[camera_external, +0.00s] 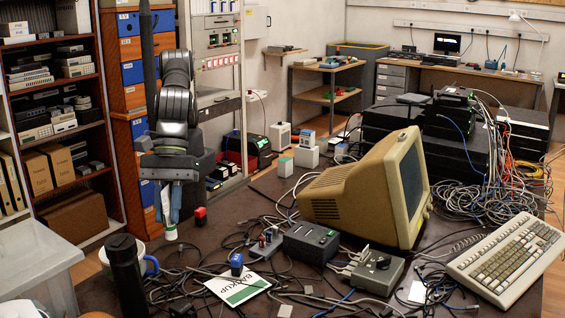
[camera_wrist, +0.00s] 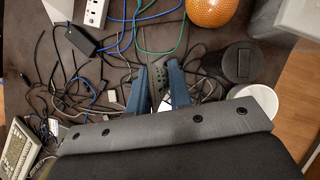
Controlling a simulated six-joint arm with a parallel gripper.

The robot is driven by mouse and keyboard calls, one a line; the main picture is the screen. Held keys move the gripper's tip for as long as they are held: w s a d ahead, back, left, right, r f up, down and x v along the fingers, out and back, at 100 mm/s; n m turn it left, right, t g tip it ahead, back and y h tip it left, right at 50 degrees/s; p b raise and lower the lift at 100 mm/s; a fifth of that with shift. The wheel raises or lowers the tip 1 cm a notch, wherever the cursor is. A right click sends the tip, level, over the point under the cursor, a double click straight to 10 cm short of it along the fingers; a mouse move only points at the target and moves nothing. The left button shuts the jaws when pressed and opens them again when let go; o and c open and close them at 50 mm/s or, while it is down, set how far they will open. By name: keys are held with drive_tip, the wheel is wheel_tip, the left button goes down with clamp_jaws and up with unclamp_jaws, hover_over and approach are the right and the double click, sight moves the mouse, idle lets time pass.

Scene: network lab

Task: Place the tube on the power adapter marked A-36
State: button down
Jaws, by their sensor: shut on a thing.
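My gripper (camera_external: 168,214) points down above the left part of the dark table, its blue fingers closed on the tube (camera_external: 169,231). The tube's white lower end with a green band sticks out below the fingertips; the rest is hidden. In the wrist view the two fingers (camera_wrist: 159,84) show with a small white patch low between them, perhaps the tube. Dark box-shaped devices lie on the table: a black box (camera_external: 311,242) left of the monitor, and a black adapter (camera_wrist: 84,40) in the wrist view. I cannot read A-36 on any of them.
A black cylinder (camera_external: 126,275) and a white mug (camera_external: 108,262) stand near the gripper at left. Tangled cables, a BACKUP card (camera_external: 238,289) and a blue-topped item (camera_external: 236,262) cover the front. A beige monitor (camera_external: 365,190) and keyboard (camera_external: 505,258) stand right. An orange ball (camera_wrist: 212,10) shows in the wrist view.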

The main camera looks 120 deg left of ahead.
hover_over(183, 306)
wheel_tip(183, 306, down, 18)
drive_tip(key=shift+f, duration=0.2)
idle(0.3)
drive_tip(key=shift+f, duration=0.15)
drive_tip(key=c, duration=1.3)
unclamp_jaws()
drive_tip(key=shift+s+a+r, duration=0.1)
drive_tip(key=shift+a+r, duration=0.05)
drive_tip(key=shift+r, duration=0.4)
drive_tip(key=v, duration=1.1)
